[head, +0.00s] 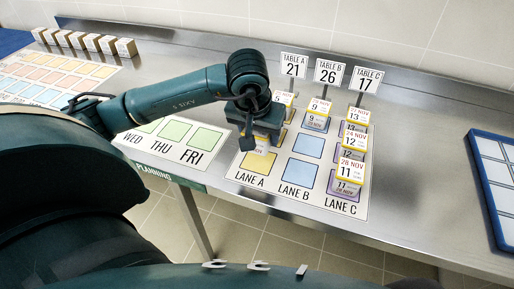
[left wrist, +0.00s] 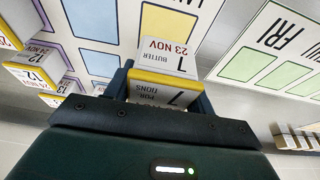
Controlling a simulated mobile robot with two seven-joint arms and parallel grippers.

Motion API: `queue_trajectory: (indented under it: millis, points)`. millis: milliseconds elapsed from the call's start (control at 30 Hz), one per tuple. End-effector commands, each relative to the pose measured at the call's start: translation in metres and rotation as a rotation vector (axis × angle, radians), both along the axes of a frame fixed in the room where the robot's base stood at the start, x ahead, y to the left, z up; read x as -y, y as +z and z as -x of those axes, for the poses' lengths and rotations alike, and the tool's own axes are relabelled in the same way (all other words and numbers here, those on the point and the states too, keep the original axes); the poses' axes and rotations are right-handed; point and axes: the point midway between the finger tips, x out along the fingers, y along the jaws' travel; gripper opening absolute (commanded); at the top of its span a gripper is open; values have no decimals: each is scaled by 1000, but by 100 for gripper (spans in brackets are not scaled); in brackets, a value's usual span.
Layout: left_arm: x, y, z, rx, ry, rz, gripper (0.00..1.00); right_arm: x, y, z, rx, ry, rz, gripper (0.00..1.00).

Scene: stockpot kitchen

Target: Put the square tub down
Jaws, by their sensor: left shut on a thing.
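My left gripper (head: 250,140) is over Lane A of the lane mat (head: 230,192), behind the bare yellow square at its front. In the left wrist view its fingers (left wrist: 162,88) are shut on a square tub (left wrist: 168,55) with a white label, "BUTTER 23 NOV", and a yellow band. I cannot tell whether the tub touches the mat. Another tub (head: 283,98) stands behind the gripper in Lane A. One tub (head: 318,115) stands at the back of Lane B. My right gripper is not in view.
Several tubs (head: 351,170) fill Lane C, close to the right. Table signs (head: 328,72) stand behind the lanes. Two blue squares (head: 299,173) in Lane B are bare. A blue-rimmed tray (head: 476,180) lies at the right. Several small boxes (head: 84,41) line the back left.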

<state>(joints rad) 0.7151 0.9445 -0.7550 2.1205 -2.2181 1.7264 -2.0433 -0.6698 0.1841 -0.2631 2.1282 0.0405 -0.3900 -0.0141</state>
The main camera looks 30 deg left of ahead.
Motion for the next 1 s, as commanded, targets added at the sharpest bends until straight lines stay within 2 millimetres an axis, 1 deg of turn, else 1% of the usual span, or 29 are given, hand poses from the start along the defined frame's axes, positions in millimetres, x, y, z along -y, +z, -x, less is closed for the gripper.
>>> queue_trajectory:
  millis: [33,233,433,667,800,833,1000]
  points:
    - [0,-6,0,-1,1,1,28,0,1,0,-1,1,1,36]
    - [0,-22,0,-1,1,1,28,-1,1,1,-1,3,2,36]
    - [0,-49,0,-2,2,2,28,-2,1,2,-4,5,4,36]
    - [0,-50,-1,3,1,1,28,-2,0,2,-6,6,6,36]
    - [0,-56,-1,3,1,0,28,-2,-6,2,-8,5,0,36]
    - [0,-55,0,2,1,0,55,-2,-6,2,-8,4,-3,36]
    - [0,-54,0,2,1,0,69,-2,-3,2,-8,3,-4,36]
